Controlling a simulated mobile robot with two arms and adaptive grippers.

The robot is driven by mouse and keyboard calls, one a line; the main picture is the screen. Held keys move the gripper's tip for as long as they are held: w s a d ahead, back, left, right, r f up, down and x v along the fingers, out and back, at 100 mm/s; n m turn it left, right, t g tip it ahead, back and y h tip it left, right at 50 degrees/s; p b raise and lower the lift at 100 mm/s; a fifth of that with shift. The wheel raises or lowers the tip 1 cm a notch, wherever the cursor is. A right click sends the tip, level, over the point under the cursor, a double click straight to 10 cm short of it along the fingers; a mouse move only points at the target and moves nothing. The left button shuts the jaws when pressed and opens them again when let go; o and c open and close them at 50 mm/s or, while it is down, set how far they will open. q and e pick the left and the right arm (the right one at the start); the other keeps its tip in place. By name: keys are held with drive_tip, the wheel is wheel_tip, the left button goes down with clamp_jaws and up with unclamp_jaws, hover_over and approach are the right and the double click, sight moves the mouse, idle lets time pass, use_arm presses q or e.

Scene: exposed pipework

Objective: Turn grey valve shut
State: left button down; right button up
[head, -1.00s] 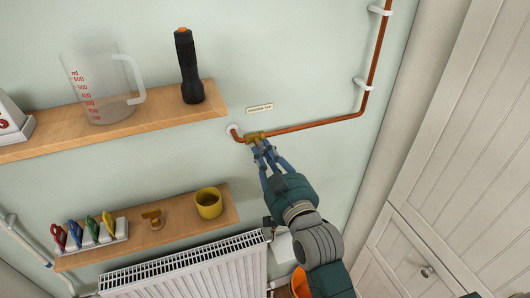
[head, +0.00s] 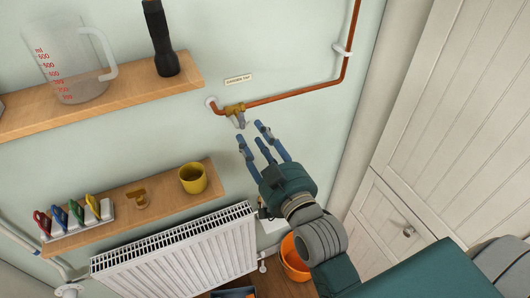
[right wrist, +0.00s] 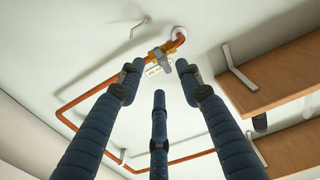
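The valve has a brass body (head: 235,109) on the copper pipe, with a short grey handle (head: 241,121) pointing down, roughly across the pipe. The valve's brass body (right wrist: 160,53) and grey handle (right wrist: 167,66) also show in the right wrist view, beyond the fingertips. My right gripper (head: 252,134) is open and empty, just below and to the right of the handle in the head view. Its three fingers are spread and appear apart from the valve. In the right wrist view the gripper (right wrist: 158,80) has the handle between its two outer fingertips. My left gripper is not in view.
The copper pipe (head: 300,96) runs right, then up the wall. A small label (head: 238,79) is above the valve. An upper shelf (head: 110,107) holds a jug and torch; a lower shelf (head: 165,201) holds a yellow mug. A radiator (head: 180,255) and orange bucket (head: 294,258) are below.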

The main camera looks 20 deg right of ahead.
drive_tip(key=s, duration=0.6)
drive_tip(key=shift+d, duration=0.1)
idle(0.3)
drive_tip(key=a+f+n+g+y+b, duration=0.1)
drive_tip(key=a+f+g+b, duration=0.15)
drive_tip(key=f, duration=1.45)
drive_tip(key=a+f+g+b, duration=0.2)
drive_tip(key=f+g, duration=0.1)
drive_tip(key=f, duration=1.5)
drive_tip(key=s+f+g+b, duration=0.15)
drive_tip(key=s+f, duration=0.25)
drive_tip(key=f, duration=0.4)
drive_tip(key=s+f+n+g+b, duration=0.1)
drive_tip(key=s+f+g, duration=0.15)
drive_tip(key=f, duration=0.45)
drive_tip(key=s+f+g+b, duration=0.1)
drive_tip(key=s+f, duration=0.3)
drive_tip(key=f, duration=0.4)
drive_tip(key=s+d+f+g+b, duration=0.2)
drive_tip(key=s+d+f, duration=0.3)
drive_tip(key=s+f, duration=0.6)
drive_tip(key=s+d+f+g+h+b, duration=0.1)
drive_tip(key=s+d+f+g, duration=0.3)
drive_tip(key=s+f, duration=0.7)
drive_tip(key=s+b, duration=0.1)
drive_tip(key=s, duration=0.4)
drive_tip(key=shift+d+f+h, duration=0.25)
drive_tip(key=shift+d+h, duration=0.05)
drive_tip(key=shift+d, duration=0.1)
